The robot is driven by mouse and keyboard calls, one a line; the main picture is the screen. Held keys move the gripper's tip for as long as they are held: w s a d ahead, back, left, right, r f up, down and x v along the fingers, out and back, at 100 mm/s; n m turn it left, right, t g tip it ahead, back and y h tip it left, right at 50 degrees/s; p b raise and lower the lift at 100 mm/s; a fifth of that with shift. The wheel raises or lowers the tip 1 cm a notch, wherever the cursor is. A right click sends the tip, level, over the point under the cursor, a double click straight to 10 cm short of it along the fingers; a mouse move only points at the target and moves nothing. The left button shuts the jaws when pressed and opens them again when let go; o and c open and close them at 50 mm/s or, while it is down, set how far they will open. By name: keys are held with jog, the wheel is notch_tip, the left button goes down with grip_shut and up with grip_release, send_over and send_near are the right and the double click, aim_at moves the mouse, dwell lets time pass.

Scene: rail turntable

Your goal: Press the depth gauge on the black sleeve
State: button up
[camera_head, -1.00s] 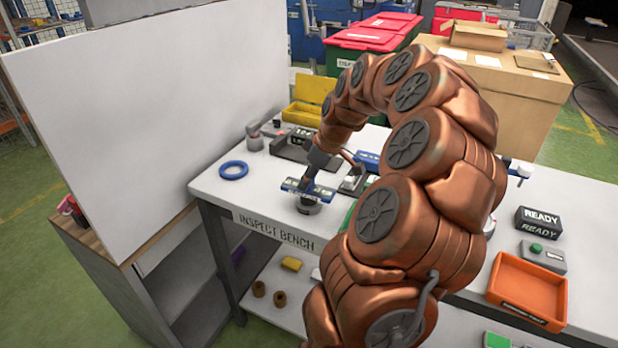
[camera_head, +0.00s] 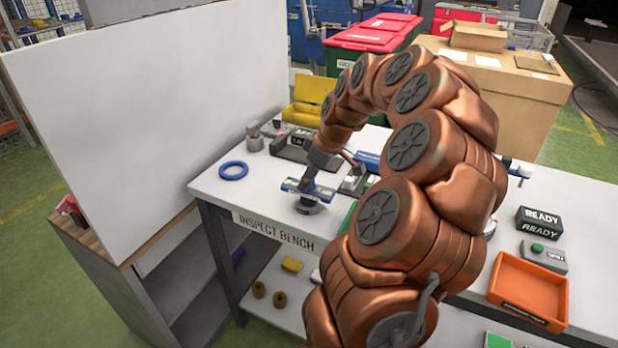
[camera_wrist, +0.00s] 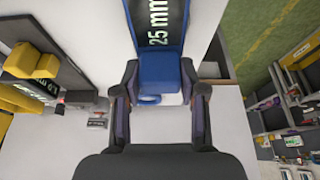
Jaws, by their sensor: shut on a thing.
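The depth gauge is a blue bar with a dark display (camera_head: 310,189). In the wrist view its blue body (camera_wrist: 160,72) sits between my fingers, and its display reads "25 mm". My gripper (camera_wrist: 160,88) is shut on the gauge; in the head view it comes down onto the bar from above (camera_head: 307,184). A dark grey round piece (camera_head: 309,207) shows directly under the gauge, near the bench's front edge. I cannot tell whether this is the black sleeve or whether the gauge touches it. The gauge hides its top.
A blue ring (camera_head: 233,170) lies on the white bench (camera_head: 215,190) to the left. A dark fixture (camera_head: 290,147) and a yellow bin (camera_head: 308,105) stand behind. An orange tray (camera_head: 528,290), a button box (camera_head: 543,257) and a READY sign (camera_head: 539,220) are at right.

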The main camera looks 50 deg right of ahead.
dwell(0.4)
jog(key=shift+r, duration=3.5)
